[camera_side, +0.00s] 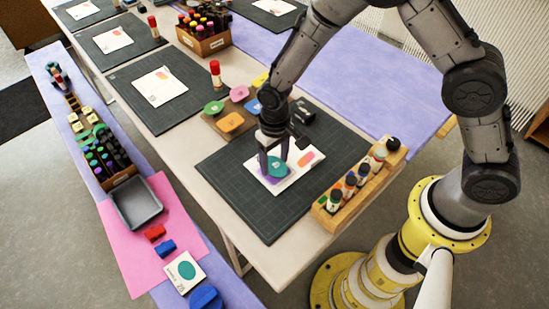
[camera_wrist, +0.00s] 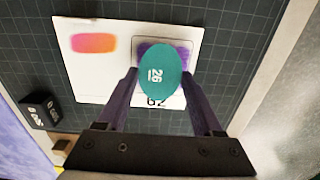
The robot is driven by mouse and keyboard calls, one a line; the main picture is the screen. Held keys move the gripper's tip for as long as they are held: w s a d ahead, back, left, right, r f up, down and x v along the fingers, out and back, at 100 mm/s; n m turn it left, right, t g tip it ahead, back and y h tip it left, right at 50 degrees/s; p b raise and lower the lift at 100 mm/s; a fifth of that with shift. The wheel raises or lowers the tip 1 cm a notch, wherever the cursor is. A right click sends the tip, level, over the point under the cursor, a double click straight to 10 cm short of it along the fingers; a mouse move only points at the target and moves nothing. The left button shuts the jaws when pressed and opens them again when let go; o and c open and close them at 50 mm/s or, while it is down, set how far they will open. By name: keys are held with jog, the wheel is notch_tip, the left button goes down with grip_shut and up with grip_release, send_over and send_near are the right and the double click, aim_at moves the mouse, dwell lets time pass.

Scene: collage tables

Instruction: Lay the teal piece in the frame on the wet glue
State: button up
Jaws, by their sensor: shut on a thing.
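The white card (camera_wrist: 85,75) lies on a dark cutting mat. Its frame (camera_wrist: 191,43) has a purple patch of glue (camera_wrist: 146,46), partly hidden under the teal piece. I cannot tell whether the piece touches the glue. An orange-pink patch (camera_wrist: 94,42) is also on the card.
A wooden rack of bottles (camera_side: 358,183) stands right of the card. A wooden tray with coloured pieces (camera_side: 232,122) is behind it, and a black block (camera_wrist: 40,110) is close by. Bare cutting mat (camera_side: 245,212) lies in front.

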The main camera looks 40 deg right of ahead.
jog(key=shift+f, duration=0.6)
dwell(0.5)
dwell(0.6)
jog(key=o, duration=0.9)
jog(key=shift+o, duration=0.2)
jog(key=shift+r, duration=3.5)
